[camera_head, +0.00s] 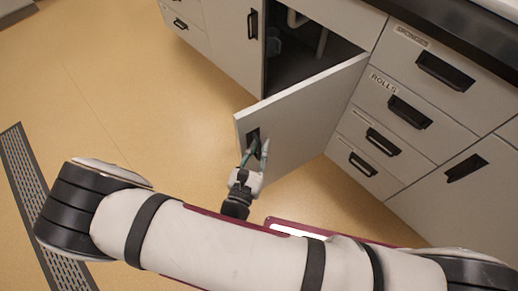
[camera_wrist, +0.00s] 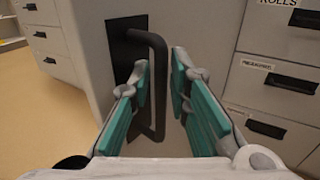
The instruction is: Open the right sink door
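The right sink door (camera_head: 300,115) stands swung wide out from the cabinet, hinged on its right side, next to the drawer stack. Its black handle (camera_wrist: 158,75) is a vertical bar on a dark plate, near the door's free edge. My gripper (camera_head: 258,153) is at the handle on the door's outer face. In the wrist view my gripper (camera_wrist: 163,88) has its teal fingers apart, with the handle bar in the gap between them. The right finger stands clear of the bar; the left finger is very close to it, and I cannot tell whether they touch.
The dark sink cupboard (camera_head: 300,62) shows pipes inside. The left sink door (camera_head: 235,40) is closed. A drawer stack labelled sponges and rolls (camera_head: 400,110) stands right of the open door. The floor (camera_head: 150,90) to the left is clear, with a metal grate (camera_head: 35,190).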

